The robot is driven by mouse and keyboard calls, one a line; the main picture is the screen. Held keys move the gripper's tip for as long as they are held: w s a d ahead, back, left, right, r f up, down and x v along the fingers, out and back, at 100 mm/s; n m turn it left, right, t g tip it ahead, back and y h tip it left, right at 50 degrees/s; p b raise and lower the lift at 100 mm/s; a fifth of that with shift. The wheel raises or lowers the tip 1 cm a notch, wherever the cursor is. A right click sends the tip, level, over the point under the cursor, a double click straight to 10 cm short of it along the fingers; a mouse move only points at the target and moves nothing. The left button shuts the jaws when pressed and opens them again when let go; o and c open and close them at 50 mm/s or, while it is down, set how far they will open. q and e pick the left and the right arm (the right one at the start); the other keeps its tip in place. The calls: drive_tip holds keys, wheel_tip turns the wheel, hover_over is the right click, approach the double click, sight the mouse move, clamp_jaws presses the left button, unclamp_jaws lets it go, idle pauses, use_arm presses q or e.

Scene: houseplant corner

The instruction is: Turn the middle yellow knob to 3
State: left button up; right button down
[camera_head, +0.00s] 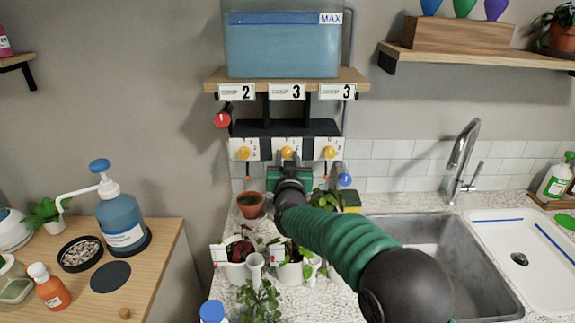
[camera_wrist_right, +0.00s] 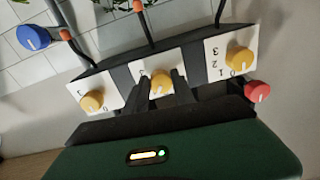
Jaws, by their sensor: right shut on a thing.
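Three yellow knobs sit on white dial plates in a row under the water tank. The middle yellow knob (camera_head: 287,152) also shows in the wrist view (camera_wrist_right: 160,82), between my fingers. My right gripper (camera_head: 288,163) reaches up to it from the front, and its two dark fingers (camera_wrist_right: 160,90) are shut on its sides. The fingers cover most of the middle plate's numbers, so I cannot read the knob's setting. The sign above the middle knob (camera_head: 287,92) shows 3. My left gripper is out of view.
The left knob (camera_head: 243,153) and right knob (camera_head: 330,152) are close on either side. A red knob (camera_head: 223,118) and a blue knob (camera_head: 345,180) are nearby. Potted plants (camera_head: 237,262) stand below my arm; a sink (camera_head: 440,255) lies to the right.

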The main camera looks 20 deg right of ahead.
drive_tip(key=m+b, duration=0.2)
drive_tip(key=m, duration=0.2)
drive_tip(key=shift+a+f+m+b, duration=0.1)
drive_tip(key=shift+f+m+b, duration=0.15)
drive_tip(key=shift+m+b, duration=0.15)
drive_tip(key=m+b, duration=0.2)
drive_tip(key=m, duration=0.2)
drive_tip(key=shift+a+m+h+b, duration=0.1)
drive_tip(key=shift+m+h+b, duration=0.2)
drive_tip(key=shift+b, duration=0.1)
drive_tip(key=m+b, duration=0.2)
drive_tip(key=m, duration=0.2)
drive_tip(key=shift+m, duration=0.4)
drive_tip(key=shift+w+m+b, duration=0.1)
drive_tip(key=shift+m+b, duration=0.95)
drive_tip(key=shift+m, duration=0.95)
drive_tip(key=shift+a, duration=0.1)
drive_tip(key=c, duration=1.1)
unclamp_jaws()
drive_tip(key=shift+r, duration=0.15)
drive_tip(key=shift+o, duration=0.2)
drive_tip(key=shift+r, duration=0.1)
